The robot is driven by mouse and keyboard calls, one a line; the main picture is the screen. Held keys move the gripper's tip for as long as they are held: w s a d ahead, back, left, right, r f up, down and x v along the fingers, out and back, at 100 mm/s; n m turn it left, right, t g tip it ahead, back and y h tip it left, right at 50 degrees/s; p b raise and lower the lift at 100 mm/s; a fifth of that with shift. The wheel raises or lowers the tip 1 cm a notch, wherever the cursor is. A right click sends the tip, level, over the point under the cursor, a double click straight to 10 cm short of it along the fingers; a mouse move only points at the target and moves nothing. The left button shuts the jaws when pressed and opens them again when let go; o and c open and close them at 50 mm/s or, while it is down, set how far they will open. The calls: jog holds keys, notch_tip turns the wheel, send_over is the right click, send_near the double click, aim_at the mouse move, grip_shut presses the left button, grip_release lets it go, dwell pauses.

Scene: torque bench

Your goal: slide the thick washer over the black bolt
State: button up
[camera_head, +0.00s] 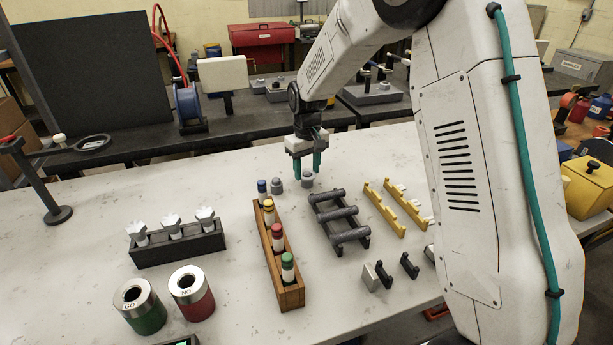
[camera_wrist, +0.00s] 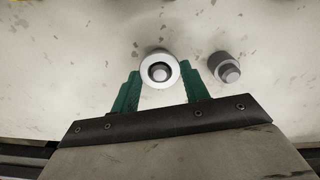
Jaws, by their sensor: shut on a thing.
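The thick washer (camera_wrist: 146,77) is a pale silver ring between the two teal fingertips of my gripper (camera_head: 307,172) in the wrist view. My gripper is shut on it. A dark round post with a greyer centre, seemingly the black bolt (camera_wrist: 160,73), shows through the washer's hole, roughly centred. I cannot tell whether the washer is above the bolt or around it. In the head view, my fingers point down just over a small grey piece (camera_head: 307,181), and the washer is hard to make out.
A second short grey stud (camera_wrist: 225,68) stands close beside one finger. A blue-capped plug (camera_head: 262,186), wooden plug rack (camera_head: 291,297), dark roller rack (camera_head: 338,213) and yellow racks (camera_head: 384,209) stand nearby.

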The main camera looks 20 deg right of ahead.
jog(key=shift+r, duration=2.5)
jog(key=shift+a, duration=0.1)
